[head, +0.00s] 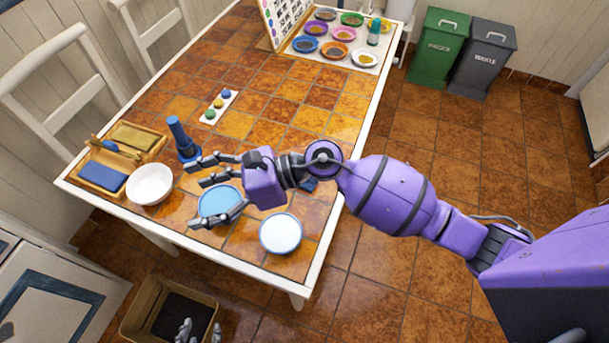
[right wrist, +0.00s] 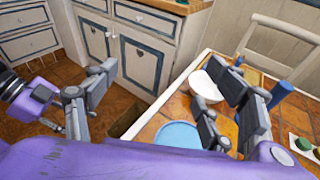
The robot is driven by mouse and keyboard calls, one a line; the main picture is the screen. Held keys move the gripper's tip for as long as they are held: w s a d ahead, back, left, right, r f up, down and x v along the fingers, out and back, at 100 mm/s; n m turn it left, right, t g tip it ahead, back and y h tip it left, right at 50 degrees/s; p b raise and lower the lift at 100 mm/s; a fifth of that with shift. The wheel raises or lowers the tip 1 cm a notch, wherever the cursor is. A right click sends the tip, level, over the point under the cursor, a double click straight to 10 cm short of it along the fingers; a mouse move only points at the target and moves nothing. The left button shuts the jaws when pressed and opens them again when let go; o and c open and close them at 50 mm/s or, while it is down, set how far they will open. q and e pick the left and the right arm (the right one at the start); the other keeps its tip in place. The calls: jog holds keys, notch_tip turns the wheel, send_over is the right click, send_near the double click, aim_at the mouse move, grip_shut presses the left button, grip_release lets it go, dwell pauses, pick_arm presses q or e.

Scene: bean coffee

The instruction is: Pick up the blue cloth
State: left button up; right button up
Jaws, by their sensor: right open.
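A flat blue piece that looks like the blue cloth (head: 101,176) lies in the front part of a wooden tray (head: 139,158) at the table's left corner. My right gripper (head: 196,196) is open and empty over the front of the table, to the right of the tray and the white bowl (head: 150,184). Its spread fingers also show in the right wrist view, where the cloth cannot be made out. Only the fingertips of my left gripper (head: 200,332) show at the bottom edge of the head view.
A blue upright object (head: 183,140) stands beside the bowl. A blue plate (head: 222,203) lies under my right fingers, and a white-topped round dish (head: 281,233) is near the front edge. A bin (head: 144,309) stands on the floor. The table's middle is mostly clear.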

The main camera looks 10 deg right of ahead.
jog(key=w+d+f+n+h, duration=0.2)
jog(key=d+f+n+h, duration=0.1)
jog(key=d, duration=0.1)
jog(key=w+d+f+n+g+h, duration=0.1)
jog(key=w+d+f+n+h, duration=0.1)
jog(key=d+f+n+h, duration=0.1)
jog(key=w+d+f+n+h, duration=0.2)
jog(key=d+f+n+h, duration=0.1)
jog(key=d, duration=0.3)
jog(key=shift+w+d+f+g+h, duration=0.1)
jog(key=shift+w+d+g+h, duration=0.05)
jog(key=shift+h, duration=0.3)
jog(key=shift+w+d+f+g+h, duration=0.1)
jog(key=shift+g+h, duration=0.05)
jog(key=shift+h, duration=0.3)
jog(key=w+d+h, duration=0.1)
jog(key=d, duration=0.2)
jog(key=w+d+r+n+h, duration=0.1)
jog(key=w+d+h, duration=0.1)
jog(key=d, duration=0.1)
jog(key=w+d+n+t+h, duration=0.1)
jog(key=w+d, duration=0.1)
jog(key=d, duration=0.1)
jog(key=shift+w+d+r, duration=0.1)
jog(key=shift+r, duration=0.1)
jog(key=shift+w+d+f+h, duration=0.1)
jog(key=shift+d+f+h, duration=0.1)
jog(key=shift+d+h, duration=0.1)
jog(key=f, duration=0.7)
jog(key=shift+a, duration=0.2)
